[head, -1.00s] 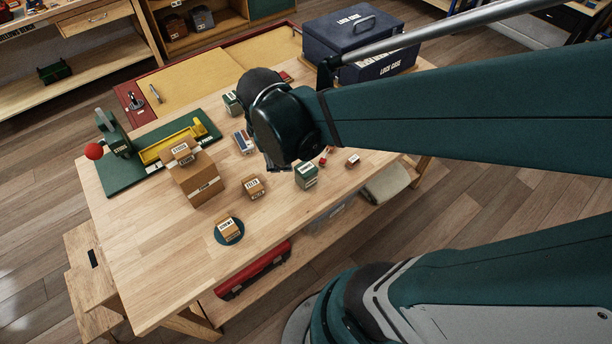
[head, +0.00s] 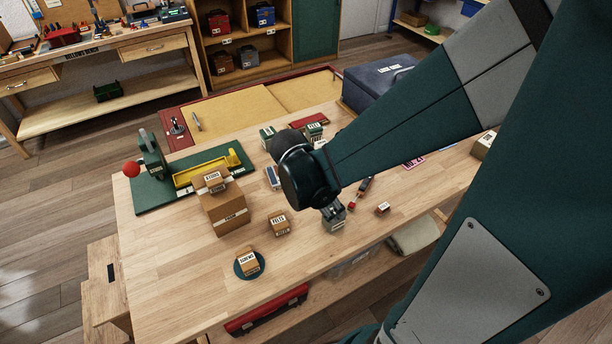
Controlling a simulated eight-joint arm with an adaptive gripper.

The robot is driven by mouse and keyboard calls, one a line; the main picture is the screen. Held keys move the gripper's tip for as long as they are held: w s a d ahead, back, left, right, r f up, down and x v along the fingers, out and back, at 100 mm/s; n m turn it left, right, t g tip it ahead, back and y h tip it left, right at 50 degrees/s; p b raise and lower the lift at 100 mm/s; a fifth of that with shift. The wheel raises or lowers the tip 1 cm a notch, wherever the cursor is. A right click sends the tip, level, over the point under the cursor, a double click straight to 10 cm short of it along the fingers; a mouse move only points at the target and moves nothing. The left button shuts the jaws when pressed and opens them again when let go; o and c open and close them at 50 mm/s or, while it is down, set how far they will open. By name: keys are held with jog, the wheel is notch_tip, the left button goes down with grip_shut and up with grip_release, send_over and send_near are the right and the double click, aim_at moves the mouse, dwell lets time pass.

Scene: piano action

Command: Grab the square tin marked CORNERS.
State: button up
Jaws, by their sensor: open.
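No label in the head view clearly reads CORNERS. A small square tin with a pale label (head: 335,224) stands on the wooden table, directly below my gripper (head: 333,211). The gripper points down over this tin and partly hides it. My gripper is open, and I cannot tell whether its fingers touch the tin or are around it. Other green tins with white labels stand farther back, one on the left (head: 267,136) and one on the right (head: 314,131), partly behind my arm.
Cardboard boxes (head: 223,208), a small FELTS box (head: 278,224) and a SCREWS box (head: 248,261) on a round green mat stand to the left. A small brown labelled block (head: 383,208) and a red-tipped tool (head: 362,190) lie right.

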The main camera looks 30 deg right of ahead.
aim_at(340, 224)
dwell(0.3)
jog(key=shift+b+x, duration=0.35)
jog(key=shift+x, duration=0.95)
jog(key=shift+b+x, duration=0.85)
jog(key=shift+x, duration=1.75)
jog(key=shift+s, duration=0.1)
jog(key=shift+c, duration=0.4)
jog(key=c, duration=1.1)
